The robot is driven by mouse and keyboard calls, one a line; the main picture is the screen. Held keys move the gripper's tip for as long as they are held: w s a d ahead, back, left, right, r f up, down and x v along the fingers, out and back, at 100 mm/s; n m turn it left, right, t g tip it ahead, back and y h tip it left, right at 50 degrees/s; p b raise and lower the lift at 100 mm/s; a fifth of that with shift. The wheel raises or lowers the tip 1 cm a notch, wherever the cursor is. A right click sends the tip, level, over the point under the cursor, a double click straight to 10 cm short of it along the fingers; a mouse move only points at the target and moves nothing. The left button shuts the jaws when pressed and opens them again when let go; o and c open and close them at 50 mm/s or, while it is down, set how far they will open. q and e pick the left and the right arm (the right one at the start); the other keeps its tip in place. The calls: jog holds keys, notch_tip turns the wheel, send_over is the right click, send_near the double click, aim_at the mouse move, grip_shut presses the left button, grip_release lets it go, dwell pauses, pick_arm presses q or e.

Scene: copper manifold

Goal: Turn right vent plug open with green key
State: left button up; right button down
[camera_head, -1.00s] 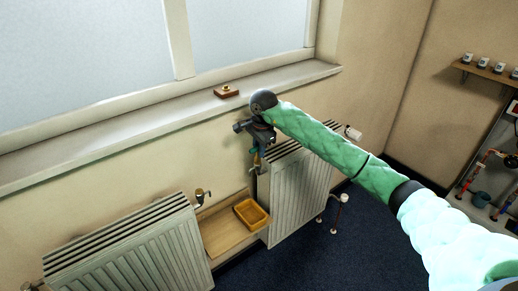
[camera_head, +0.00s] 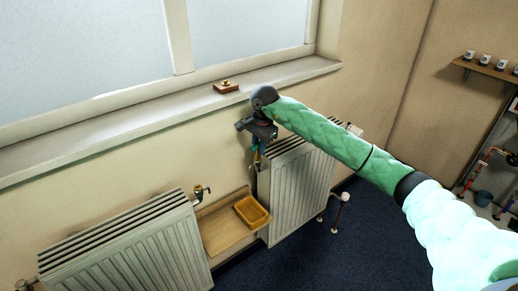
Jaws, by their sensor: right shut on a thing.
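My right gripper (camera_head: 257,147) comes down from the end of my green-sleeved right arm at the upper left end of the right radiator (camera_head: 292,193). It is shut on the green key (camera_head: 255,158), of which only a small green and yellowish part shows below the dark gripper body. The right vent plug is hidden or too small to make out at that end of the radiator. I cannot tell whether the key touches it. My left gripper is not in view.
A wooden shelf (camera_head: 222,236) with a yellow tray (camera_head: 252,213) sits between the right radiator and the left radiator (camera_head: 130,250). A brass tap-like fitting (camera_head: 201,192) stands by the left radiator. A small wooden block (camera_head: 226,87) lies on the windowsill (camera_head: 165,112).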

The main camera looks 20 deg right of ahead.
dwell(0.5)
jog(key=shift+f+n+b, duration=0.15)
jog(key=shift+n+b, duration=0.35)
jog(key=shift+b, duration=0.1)
jog(key=shift+n+b, duration=0.65)
jog(key=shift+n, duration=0.05)
